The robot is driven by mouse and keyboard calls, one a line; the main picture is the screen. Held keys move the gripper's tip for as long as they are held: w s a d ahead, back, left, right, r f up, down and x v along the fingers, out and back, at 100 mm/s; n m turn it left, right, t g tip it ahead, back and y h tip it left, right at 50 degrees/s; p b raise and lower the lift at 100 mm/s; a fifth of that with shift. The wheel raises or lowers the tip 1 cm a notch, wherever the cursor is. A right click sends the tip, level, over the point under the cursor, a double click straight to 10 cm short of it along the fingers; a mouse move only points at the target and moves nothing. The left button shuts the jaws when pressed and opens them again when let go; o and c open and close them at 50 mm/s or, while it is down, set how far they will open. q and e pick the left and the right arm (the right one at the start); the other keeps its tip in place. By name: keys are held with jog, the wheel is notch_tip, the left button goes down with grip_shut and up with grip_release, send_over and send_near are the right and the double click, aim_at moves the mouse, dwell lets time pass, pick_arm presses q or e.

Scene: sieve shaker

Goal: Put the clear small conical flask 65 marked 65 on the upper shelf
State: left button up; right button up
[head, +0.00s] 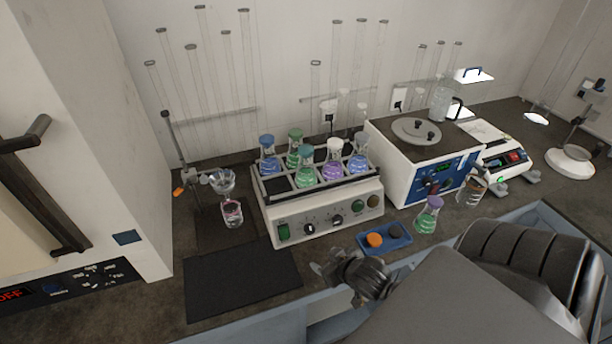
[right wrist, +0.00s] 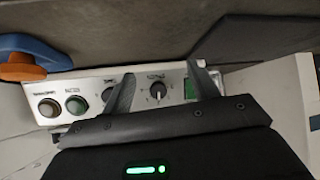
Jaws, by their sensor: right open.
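No flask shows a readable 65, so I cannot tell which one it is. Conical flasks with coloured liquid and stoppers (head: 332,168) stand on the shaker (head: 318,214). A flask with green liquid and a purple stopper (head: 429,216) stands on the bench at right. A clear vessel with pinkish contents (head: 232,213) stands under a funnel. My right gripper (head: 322,270) is open and empty, in front of the shaker. In the right wrist view its fingers (right wrist: 162,88) are apart before the shaker's knobs. No upper shelf is clearly made out. My left gripper is out of view.
A blue tray (head: 398,246) with an orange and a dark stopper lies right of my right gripper. A black mat (head: 240,282) lies clear at left. A white-and-blue bath unit (head: 410,185) and a beaker (head: 470,192) stand at right. Tall clear tubes (head: 227,70) line the wall.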

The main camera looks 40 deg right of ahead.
jog(key=w+d+r+t, duration=0.4)
jog(key=w+d+r, duration=0.2)
jog(key=d, duration=0.1)
jog(key=n+t+y, duration=0.1)
jog(key=t+y, duration=0.1)
jog(key=t, duration=0.2)
send_near(311, 163)
jog(key=w, duration=0.4)
jog(key=w+p, duration=0.1)
jog(key=w, duration=0.1)
jog(key=shift+w+a+f, duration=0.15)
jog(key=shift+w+f, duration=0.1)
jog(key=shift+w, duration=0.15)
jog(key=shift+w+r+p, duration=0.15)
jog(key=shift+w+p, duration=0.05)
jog(key=shift+p, duration=0.25)
jog(key=w+p, duration=0.1)
jog(key=w, duration=0.1)
jog(key=w+p, duration=0.1)
jog(key=w, duration=0.1)
jog(key=shift+w+a+r, duration=0.1)
jog(key=shift+w+a, duration=0.05)
jog(key=shift+a, duration=0.05)
jog(key=shift+w, duration=0.25)
grip_shut()
